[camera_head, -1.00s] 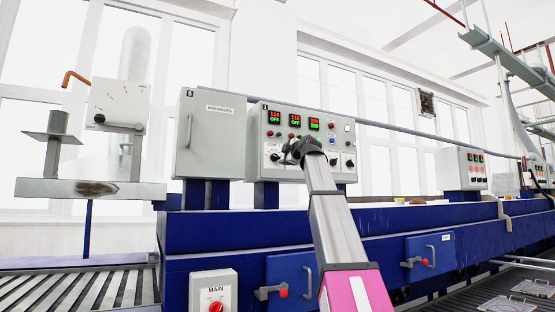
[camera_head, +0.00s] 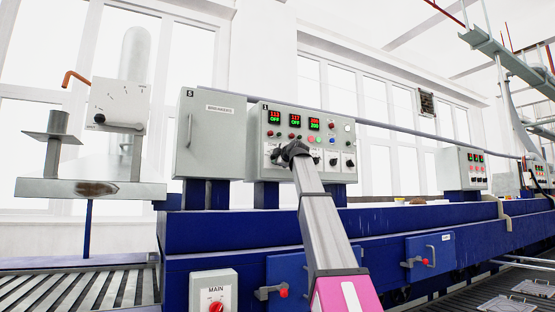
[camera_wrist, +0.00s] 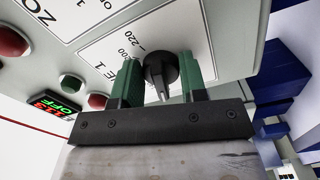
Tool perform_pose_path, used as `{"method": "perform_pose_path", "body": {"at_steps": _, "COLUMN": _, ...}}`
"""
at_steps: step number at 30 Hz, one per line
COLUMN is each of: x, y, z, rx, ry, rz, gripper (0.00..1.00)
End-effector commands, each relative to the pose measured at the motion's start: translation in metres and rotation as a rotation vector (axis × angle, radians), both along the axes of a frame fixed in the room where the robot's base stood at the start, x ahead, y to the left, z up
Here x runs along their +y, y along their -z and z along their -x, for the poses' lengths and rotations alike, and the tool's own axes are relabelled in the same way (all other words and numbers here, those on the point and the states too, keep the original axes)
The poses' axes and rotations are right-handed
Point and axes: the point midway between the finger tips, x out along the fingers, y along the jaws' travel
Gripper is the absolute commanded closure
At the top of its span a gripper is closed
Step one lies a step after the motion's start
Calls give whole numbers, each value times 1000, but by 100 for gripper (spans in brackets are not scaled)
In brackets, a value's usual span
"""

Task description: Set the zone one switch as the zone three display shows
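The zone one switch is a black knob (camera_wrist: 160,70) on a white dial plate marked 200 and 220, seen in the wrist view. Its pointer is turned toward my gripper, down in the picture. The green fingertips of my gripper (camera_wrist: 163,82) stand on either side of the knob, apart; I cannot tell whether they touch it. In the head view my gripper (camera_head: 288,150) is at the panel's left knob and hides it. The zone three display (camera_head: 314,124) is the rightmost of three, with a green 200 on its lower line; the red upper line looks like 200.
The other two displays (camera_head: 274,117) (camera_head: 295,119) show OFF in green. Two more black knobs (camera_head: 334,161) (camera_head: 349,162) sit on the panel to the right. A red button (camera_wrist: 12,42) and a green button (camera_wrist: 72,83) lie near my gripper. A closed breaker cabinet (camera_head: 212,135) stands left.

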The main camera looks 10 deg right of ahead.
Motion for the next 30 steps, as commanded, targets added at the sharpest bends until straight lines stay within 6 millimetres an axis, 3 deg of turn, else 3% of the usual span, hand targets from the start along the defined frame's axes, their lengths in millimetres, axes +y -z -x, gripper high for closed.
{"method": "perform_pose_path", "body": {"at_steps": 14, "x": 1, "y": 1, "z": 0, "rx": 34, "ry": -2, "rz": -100, "gripper": 84}}
{"method": "perform_pose_path", "body": {"at_steps": 30, "x": 2, "y": 3, "z": 1, "rx": 183, "ry": -2, "rz": -555, "gripper": 84}}
